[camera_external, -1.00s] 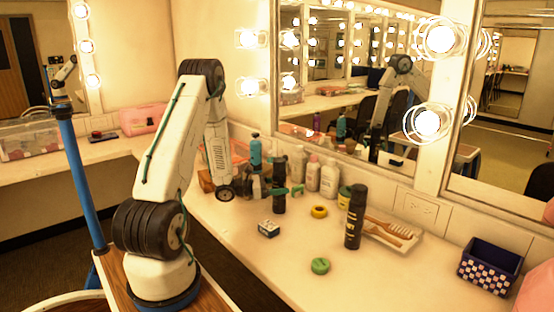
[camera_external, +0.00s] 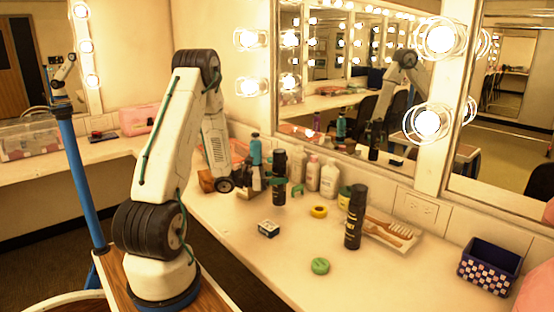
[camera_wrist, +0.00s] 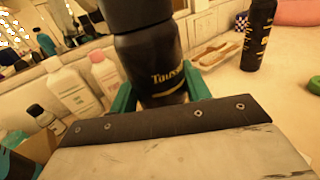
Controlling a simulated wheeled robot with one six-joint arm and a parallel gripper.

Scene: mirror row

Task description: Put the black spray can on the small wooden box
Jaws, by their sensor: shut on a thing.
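A black spray can (camera_external: 279,165) stands upright between the teal fingers of my gripper (camera_external: 284,186). My gripper is shut around its middle and appears to hold it a little above the counter. In the wrist view the can (camera_wrist: 152,62) fills the space between the fingers (camera_wrist: 158,92), its label partly readable. A small brown box (camera_external: 206,181), seemingly the wooden one, sits on the counter left of my gripper, partly hidden behind my arm. A second black can (camera_external: 355,218) stands apart to the right.
White bottles (camera_external: 329,179) stand behind the held can, near the mirror. A brush tray (camera_external: 405,243) and a blue bin (camera_external: 490,266) are right.

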